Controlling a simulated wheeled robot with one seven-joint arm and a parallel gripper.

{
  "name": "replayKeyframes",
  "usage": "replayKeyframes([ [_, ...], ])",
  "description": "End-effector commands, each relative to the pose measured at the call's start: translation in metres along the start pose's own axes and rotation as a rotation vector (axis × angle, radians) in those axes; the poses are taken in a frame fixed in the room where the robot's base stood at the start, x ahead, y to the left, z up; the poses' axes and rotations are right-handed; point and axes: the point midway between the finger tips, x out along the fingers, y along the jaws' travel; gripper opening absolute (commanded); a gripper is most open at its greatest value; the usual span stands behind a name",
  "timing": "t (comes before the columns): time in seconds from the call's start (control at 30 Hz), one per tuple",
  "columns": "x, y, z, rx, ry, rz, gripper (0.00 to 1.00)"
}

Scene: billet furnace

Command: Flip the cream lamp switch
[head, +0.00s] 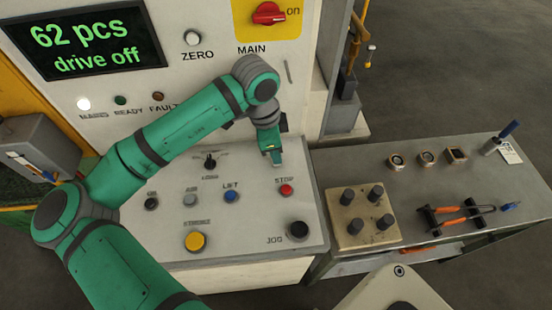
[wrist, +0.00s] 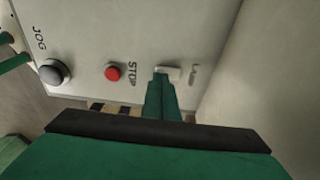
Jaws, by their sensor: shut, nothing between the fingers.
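The cream lamp switch (wrist: 168,73) is a small pale rocker on the sloped grey panel, seen in the wrist view beside a short blurred label. My gripper (wrist: 161,82) is shut and empty, with its green fingertips right at the switch and covering part of its edge. I cannot tell whether they touch it. In the head view my gripper (head: 273,156) points down at the panel's upper right, above the red STOP button (head: 286,190). The switch is hidden behind the gripper there, and which way it is tipped is unclear.
The panel also carries a black JOG button (head: 299,230), a blue LIFT button (head: 231,196), a yellow STROBE button (head: 195,241) and a black rotary knob (head: 210,161). A red MAIN switch (head: 268,14) is above. A side table (head: 480,185) with small parts stands right.

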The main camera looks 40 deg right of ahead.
Motion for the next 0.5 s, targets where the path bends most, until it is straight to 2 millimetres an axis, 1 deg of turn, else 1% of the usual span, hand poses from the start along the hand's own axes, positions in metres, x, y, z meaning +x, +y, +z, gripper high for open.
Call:
replayKeyframes([
  [0.5,0.0067,-0.0001,0.0013,0.000,-0.001,0.000,0.00],
])
